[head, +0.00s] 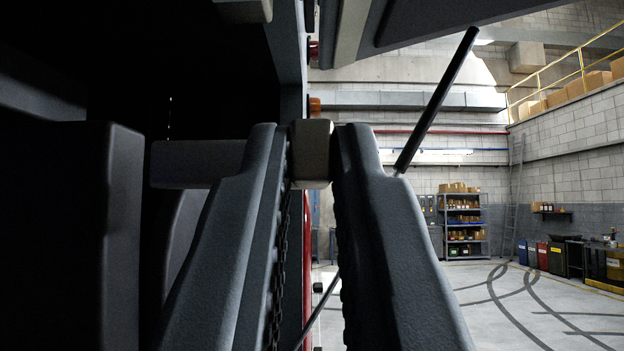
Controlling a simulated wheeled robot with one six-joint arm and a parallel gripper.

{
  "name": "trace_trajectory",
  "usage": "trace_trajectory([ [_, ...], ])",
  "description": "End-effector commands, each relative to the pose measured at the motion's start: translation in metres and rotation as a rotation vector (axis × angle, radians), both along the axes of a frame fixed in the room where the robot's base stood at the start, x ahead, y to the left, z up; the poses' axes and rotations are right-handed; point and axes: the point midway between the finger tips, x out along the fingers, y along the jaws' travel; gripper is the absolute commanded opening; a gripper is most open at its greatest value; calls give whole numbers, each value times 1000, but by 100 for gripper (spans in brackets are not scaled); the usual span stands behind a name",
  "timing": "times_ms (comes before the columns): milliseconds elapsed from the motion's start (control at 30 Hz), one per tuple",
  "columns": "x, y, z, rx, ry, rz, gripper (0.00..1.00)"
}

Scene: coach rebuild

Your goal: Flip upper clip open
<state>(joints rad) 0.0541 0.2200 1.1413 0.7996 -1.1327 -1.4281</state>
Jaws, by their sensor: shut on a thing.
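My gripper (311,150) reaches forward in the middle of the head view, its two dark grey fingers shut on a small beige-grey block. This block looks like the upper clip (312,136), held between the fingertips. A grey bar (190,160) stands out to the left behind the left finger at the same height. I cannot tell whether it joins the clip, because the finger hides the spot. The lower part of the clip's mounting is hidden by the fingers.
A dark open compartment is on the left, with a black box-like shape (70,230) close by. A black strut (437,100) slants past the right finger under a raised panel (430,18). The hall floor (500,300) is free at right; a shelf (463,222) stands far back.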

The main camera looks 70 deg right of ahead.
Motion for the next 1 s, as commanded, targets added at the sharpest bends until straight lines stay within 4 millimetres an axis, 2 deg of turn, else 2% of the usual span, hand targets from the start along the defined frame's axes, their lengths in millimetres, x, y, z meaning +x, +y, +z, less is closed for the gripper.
trace_trajectory([
  [400,4,11,1,-3,-1,-177,0],
  [933,4,13,2,-4,0,-199,0],
  [967,4,13,2,-4,-1,-198,15],
  [1000,4,13,2,-3,-1,-198,23],
])
